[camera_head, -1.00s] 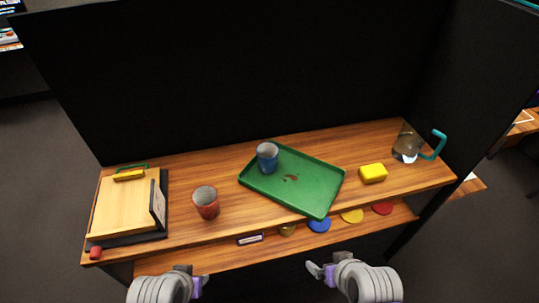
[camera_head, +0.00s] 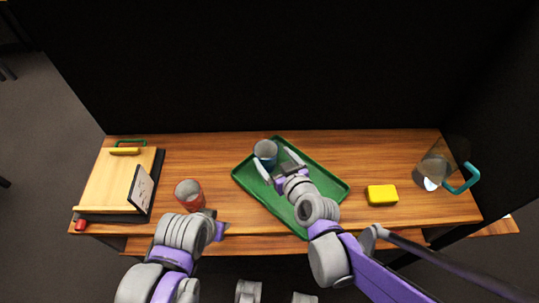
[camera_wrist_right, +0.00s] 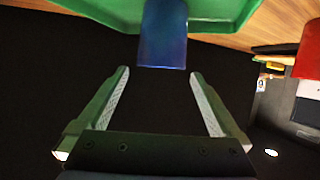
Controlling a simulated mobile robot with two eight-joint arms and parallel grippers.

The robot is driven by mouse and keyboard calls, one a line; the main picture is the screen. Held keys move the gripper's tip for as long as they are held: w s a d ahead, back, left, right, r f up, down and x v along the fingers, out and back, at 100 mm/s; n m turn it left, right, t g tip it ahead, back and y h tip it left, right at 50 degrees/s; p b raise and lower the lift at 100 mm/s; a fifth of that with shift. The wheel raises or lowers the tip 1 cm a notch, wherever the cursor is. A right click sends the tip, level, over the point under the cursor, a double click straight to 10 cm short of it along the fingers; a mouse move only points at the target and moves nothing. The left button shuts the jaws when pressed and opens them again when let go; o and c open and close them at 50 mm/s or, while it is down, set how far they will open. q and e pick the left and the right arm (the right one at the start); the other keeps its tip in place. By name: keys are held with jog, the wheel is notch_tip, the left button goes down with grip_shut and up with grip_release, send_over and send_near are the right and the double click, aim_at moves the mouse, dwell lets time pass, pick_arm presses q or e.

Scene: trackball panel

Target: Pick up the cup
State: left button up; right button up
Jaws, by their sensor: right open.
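A blue cup (camera_head: 265,149) stands upright on the green tray (camera_head: 322,170), toward its back left corner. A red cup (camera_head: 189,194) stands on the wooden table left of the tray. My right gripper (camera_head: 278,162) is open over the tray, its fingertips close to the front of the blue cup. In the right wrist view the blue cup (camera_wrist_right: 163,36) lies just beyond the open fingers (camera_wrist_right: 159,75), roughly centred between them; I see no grip on it. My left gripper (camera_head: 221,232) is low at the table's front, near the red cup, its fingers mostly hidden by its arm.
A yellow block (camera_head: 382,195) and a clear pitcher (camera_head: 436,172) with a teal handle stand right of the tray. A wooden board (camera_head: 112,182) with a small dark-framed panel is at the left. A dark wall (camera_head: 270,65) rises behind the table.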

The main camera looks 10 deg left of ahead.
aim_at(262, 146)
jog(key=x, duration=0.3)
jog(key=shift+w+a+f, duration=0.15)
jog(key=shift+a+f, duration=0.05)
jog(key=shift+f+b+x, duration=0.15)
jog(key=shift+b+x, duration=0.05)
jog(key=shift+x, duration=1.15)
jog(key=shift+f+b+x, duration=0.15)
jog(key=shift+b+x, duration=0.05)
jog(key=shift+x, duration=1.2)
jog(key=shift+d, duration=0.1)
jog(key=c, duration=1.2)
jog(key=shift+o, duration=0.2)
